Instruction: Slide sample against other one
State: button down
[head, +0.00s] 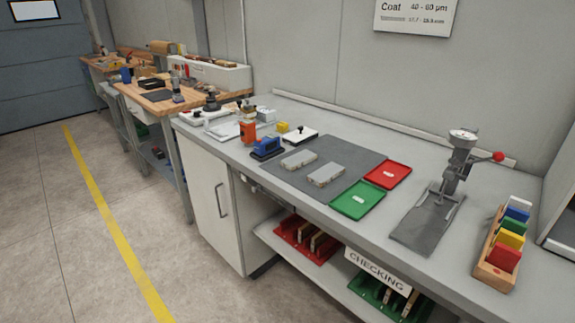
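Two pale grey rectangular samples lie flat on a dark grey mat (337,152) on the bench. The left sample (298,159) is farther back along the bench, and the right sample (326,174) lies a little nearer. They are roughly parallel, with a narrow strip of mat between them, so they are apart. My gripper is not in the head view.
A red tray (388,174) and a green tray (357,200) lie right of the samples. A blue tool (267,147) and orange bottle (248,130) stand to the left. A lever gauge (452,170) and colored-block rack (496,262) are further right. Open floor lies in front.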

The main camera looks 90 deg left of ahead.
aim_at(328, 174)
jog(key=u, duration=1.95)
